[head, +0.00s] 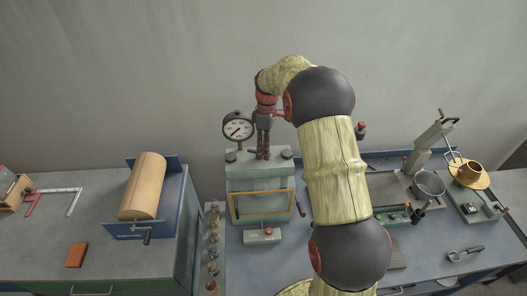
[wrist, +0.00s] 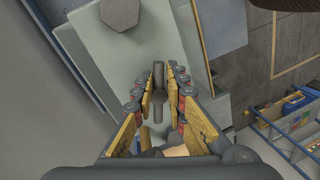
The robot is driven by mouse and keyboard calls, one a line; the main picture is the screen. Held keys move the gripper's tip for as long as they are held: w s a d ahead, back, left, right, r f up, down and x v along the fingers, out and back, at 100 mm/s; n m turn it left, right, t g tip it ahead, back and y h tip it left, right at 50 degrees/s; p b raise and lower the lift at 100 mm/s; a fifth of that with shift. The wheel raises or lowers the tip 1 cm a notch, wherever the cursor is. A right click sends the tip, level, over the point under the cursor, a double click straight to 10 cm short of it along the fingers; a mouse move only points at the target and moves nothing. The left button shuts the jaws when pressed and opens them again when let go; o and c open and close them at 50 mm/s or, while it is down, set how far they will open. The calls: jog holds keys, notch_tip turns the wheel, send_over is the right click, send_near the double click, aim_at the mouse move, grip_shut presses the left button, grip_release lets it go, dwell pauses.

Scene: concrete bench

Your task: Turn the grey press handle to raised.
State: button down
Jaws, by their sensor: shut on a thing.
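The grey press handle (wrist: 158,78) shows in the wrist view as a short dark-grey bar between the two fingers of my gripper (wrist: 159,92). The finger pads lie along both sides of it, and my gripper is shut on it. In the head view my gripper (head: 262,150) points down at the top of a grey-green press (head: 258,184) with a yellow-framed front. There the fingers hide most of the handle, so its exact tilt is hard to tell.
A round pressure gauge (head: 238,129) stands close to the left of my gripper. A hexagonal grey cap (wrist: 119,13) sits on the press top. A tan roll (head: 145,187) lies on the left bench. A lever stand (head: 428,150) and a cup (head: 468,172) are at right.

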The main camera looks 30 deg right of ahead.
jog(key=shift+w+d+r+n, duration=0.25)
jog(key=shift+w+n, duration=0.05)
jog(key=shift+w, duration=0.05)
dwell(0.3)
jog(key=c, duration=2)
grip_release()
jog(key=shift+w+d+f, duration=0.1)
jog(key=shift+c, duration=0.2)
jog(key=o, duration=0.4)
jog(key=shift+f, duration=0.1)
jog(key=v, duration=1.2)
jog(key=shift+a, duration=0.25)
jog(key=shift+c, duration=0.2)
